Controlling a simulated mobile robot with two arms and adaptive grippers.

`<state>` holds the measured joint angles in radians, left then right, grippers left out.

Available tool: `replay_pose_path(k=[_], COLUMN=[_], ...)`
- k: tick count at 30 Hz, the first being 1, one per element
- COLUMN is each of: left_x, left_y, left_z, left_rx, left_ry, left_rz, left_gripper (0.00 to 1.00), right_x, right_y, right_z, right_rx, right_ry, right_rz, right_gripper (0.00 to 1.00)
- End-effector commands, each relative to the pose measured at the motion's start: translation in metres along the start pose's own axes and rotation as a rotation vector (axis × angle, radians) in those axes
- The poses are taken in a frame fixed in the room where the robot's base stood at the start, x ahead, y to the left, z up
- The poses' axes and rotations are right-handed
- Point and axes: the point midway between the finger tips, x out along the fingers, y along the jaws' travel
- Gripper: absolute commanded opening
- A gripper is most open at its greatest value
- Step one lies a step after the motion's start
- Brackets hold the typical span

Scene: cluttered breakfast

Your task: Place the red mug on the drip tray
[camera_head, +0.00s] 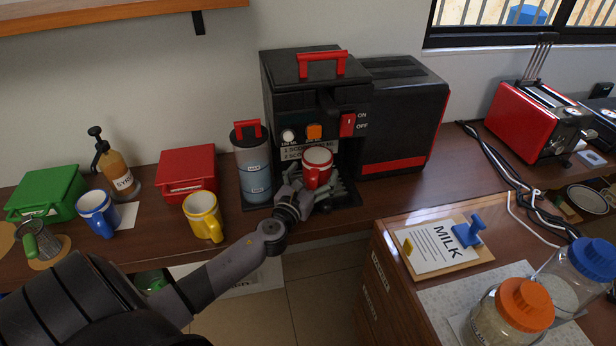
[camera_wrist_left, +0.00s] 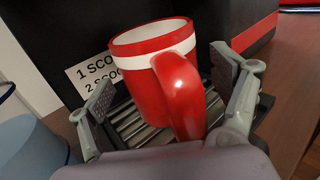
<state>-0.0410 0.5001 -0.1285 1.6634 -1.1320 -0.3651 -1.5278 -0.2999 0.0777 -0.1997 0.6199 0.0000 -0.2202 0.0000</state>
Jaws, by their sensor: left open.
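The red mug (camera_head: 317,168), with a white band below its rim, is at the front of the coffee machine. In the left wrist view the mug (camera_wrist_left: 158,75) is over the ribbed grey drip tray (camera_wrist_left: 128,127), its handle toward my wrist. It looks set on the slats, but its base is partly hidden, so contact is unclear. My left gripper (camera_head: 312,197) is open, its fingers apart on either side of the mug; in the left wrist view, gaps show between the fingers (camera_wrist_left: 165,105) and the mug body. My right gripper is out of view.
The coffee machine (camera_head: 300,85) rises behind the mug. A grey-blue canister (camera_head: 253,165) stands close on the left. A yellow mug (camera_head: 203,217), blue mug (camera_head: 98,213) and red box (camera_head: 187,173) are farther left.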

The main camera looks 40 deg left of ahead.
Motion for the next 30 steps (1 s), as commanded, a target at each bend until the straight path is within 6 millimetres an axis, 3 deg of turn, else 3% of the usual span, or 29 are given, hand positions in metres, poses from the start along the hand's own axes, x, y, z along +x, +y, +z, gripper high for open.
replay_pose_path(k=[5,18,24,30], left_x=[-0.02,-0.104,-0.118,-0.12], left_y=[0.0,-0.001,0.0,0.0], left_z=[0.001,0.0,0.002,0.003], left_rx=[0.0,0.0,0.0,0.0], left_ry=[0.003,0.002,0.0,-0.001], left_rz=[-0.001,-0.001,0.0,0.0], left_gripper=[0.85,0.85,0.85,0.85], right_x=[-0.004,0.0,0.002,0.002], right_y=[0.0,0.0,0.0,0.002], right_z=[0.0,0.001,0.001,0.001], right_rx=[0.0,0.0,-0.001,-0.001], right_ry=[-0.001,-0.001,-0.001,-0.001], right_rz=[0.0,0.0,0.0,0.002], right_gripper=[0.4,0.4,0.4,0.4])
